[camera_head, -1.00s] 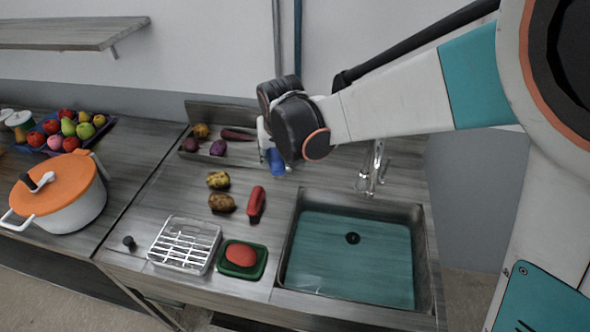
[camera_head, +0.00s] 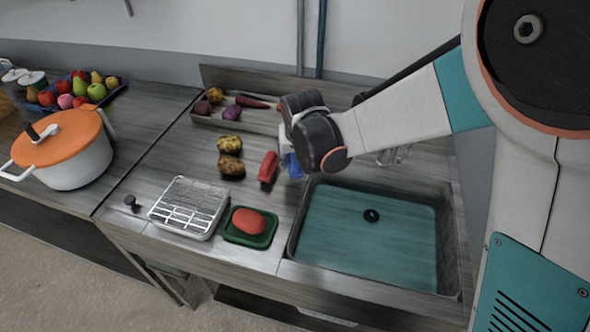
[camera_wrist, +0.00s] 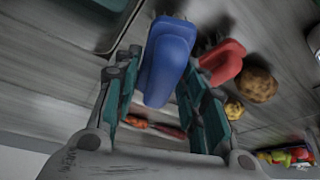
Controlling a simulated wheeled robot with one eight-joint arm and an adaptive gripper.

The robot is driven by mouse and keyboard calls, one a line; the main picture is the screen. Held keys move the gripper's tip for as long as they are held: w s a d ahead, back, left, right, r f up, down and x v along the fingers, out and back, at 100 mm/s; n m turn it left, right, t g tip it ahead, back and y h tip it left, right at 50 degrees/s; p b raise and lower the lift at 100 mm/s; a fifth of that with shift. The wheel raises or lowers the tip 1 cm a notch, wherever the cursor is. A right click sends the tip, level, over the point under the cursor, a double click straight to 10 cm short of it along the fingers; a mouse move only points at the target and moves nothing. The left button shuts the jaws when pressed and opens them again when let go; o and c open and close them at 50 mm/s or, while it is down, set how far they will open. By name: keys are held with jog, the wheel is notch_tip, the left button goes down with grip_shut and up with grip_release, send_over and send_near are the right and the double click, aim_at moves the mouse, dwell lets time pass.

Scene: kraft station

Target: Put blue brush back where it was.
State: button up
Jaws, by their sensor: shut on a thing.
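The blue brush (camera_head: 292,166) is in my gripper (camera_head: 287,146), above the counter just left of the sink's back corner. In the wrist view the blue brush (camera_wrist: 167,60) sits between the two teal-padded fingers of my gripper (camera_wrist: 160,98). My gripper is shut on it. The gripper body hides part of the brush in the head view. A red brush-like item (camera_head: 268,167) lies on the counter just left of the blue brush, and it also shows in the wrist view (camera_wrist: 222,62).
The sink (camera_head: 370,235) is right of the brush. A wire rack (camera_head: 188,207) and a green tray (camera_head: 235,236) with a red sponge-like item stand at the front. Two potatoes (camera_head: 230,155) lie left. A vegetable tray (camera_head: 205,121) is behind; an orange-lidded pot (camera_head: 80,165) stands far left.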

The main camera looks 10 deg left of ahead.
jog(key=shift+f+b, duration=1.3)
jog(key=shift+f, duration=0.8)
jog(key=shift+f, duration=0.15)
jog(key=o, duration=1)
jog(key=shift+o, duration=0.2)
jog(key=shift+r, duration=0.3)
jog(key=p+v, duration=0.7)
jog(key=v, duration=0.4)
jog(key=shift+s+d+r+p, duration=0.15)
jog(key=shift+s+r+p, duration=0.1)
jog(key=shift+r+p, duration=0.1)
